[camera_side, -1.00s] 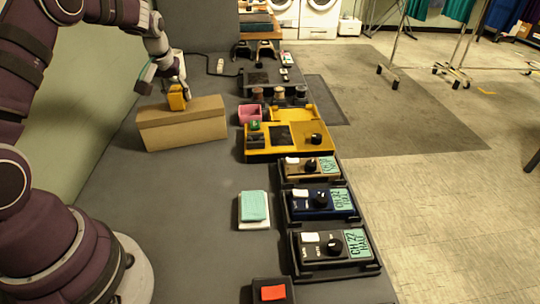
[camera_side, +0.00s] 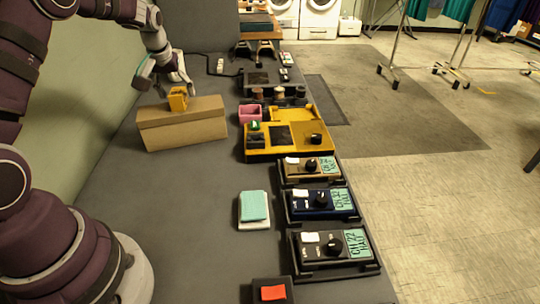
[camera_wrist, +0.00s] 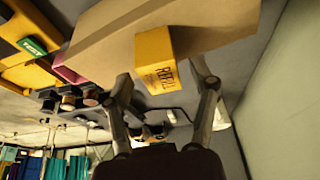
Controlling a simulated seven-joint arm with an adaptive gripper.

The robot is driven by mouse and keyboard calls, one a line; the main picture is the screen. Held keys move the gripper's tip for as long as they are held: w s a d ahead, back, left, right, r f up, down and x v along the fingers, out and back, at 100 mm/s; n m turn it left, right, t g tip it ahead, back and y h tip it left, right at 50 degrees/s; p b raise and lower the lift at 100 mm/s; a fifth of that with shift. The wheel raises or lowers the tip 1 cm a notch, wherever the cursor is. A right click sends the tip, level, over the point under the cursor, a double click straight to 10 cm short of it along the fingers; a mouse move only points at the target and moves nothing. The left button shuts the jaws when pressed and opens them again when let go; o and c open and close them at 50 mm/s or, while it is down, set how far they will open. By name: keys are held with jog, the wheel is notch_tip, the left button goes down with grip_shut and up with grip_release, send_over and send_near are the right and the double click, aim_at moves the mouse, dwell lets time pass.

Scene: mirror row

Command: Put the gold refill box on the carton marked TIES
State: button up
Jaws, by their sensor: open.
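The gold refill box (camera_side: 178,100) stands upright on top of the brown carton (camera_side: 185,130). In the wrist view the box (camera_wrist: 154,50) shows dark lettering on one face, and the carton (camera_wrist: 105,28) lies behind it. No TIES mark can be made out on the carton faces I see. My gripper (camera_side: 173,84) is open just above and behind the box in the side view. In the wrist view its two fingertips (camera_wrist: 163,78) are spread to either side of the box's lettered end, with nothing between them gripped.
A yellow tray unit (camera_side: 290,150) and a pink bin (camera_side: 249,114) stand right of the carton. Several control boxes (camera_side: 320,205) line the bench's right edge. A teal-topped pad (camera_side: 254,206) lies on the bench. The grey bench in front of the carton is clear.

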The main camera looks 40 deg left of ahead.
jog(key=v, duration=1.1)
jog(key=s+d+m+t+h, duration=0.1)
jog(key=s+d+m, duration=0.3)
jog(key=d, duration=0.5)
jog(key=s+d+m+t+h, duration=0.1)
jog(key=s+d+m+h, duration=0.1)
jog(key=s+d+m, duration=0.3)
jog(key=s+d, duration=0.4)
jog(key=shift+s+d+f, duration=0.25)
jog(key=shift+d+f, duration=0.05)
